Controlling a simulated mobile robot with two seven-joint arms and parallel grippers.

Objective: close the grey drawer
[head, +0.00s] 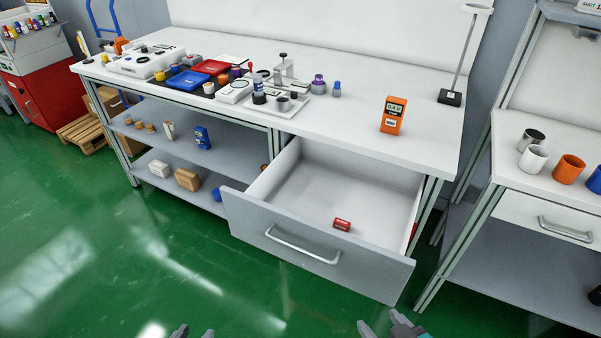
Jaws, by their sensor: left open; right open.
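The grey drawer (250,222) under the white workbench is pulled well out. Its front panel has a silver bar handle (300,251). A small red object (342,225) lies inside on the drawer floor. My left gripper (192,332) is at the bottom edge of the head view, left of and nearer than the drawer front, open and only partly visible. My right gripper (380,328) is at the bottom edge below the drawer front, open and partly cut off. Neither gripper touches the drawer.
The workbench (340,130) holds several parts, trays and an orange meter (393,115). Shelves (215,155) with boxes lie left of the drawer. A second bench with cups and a closed drawer (545,218) stands close on the right. The green floor (90,240) is clear in front.

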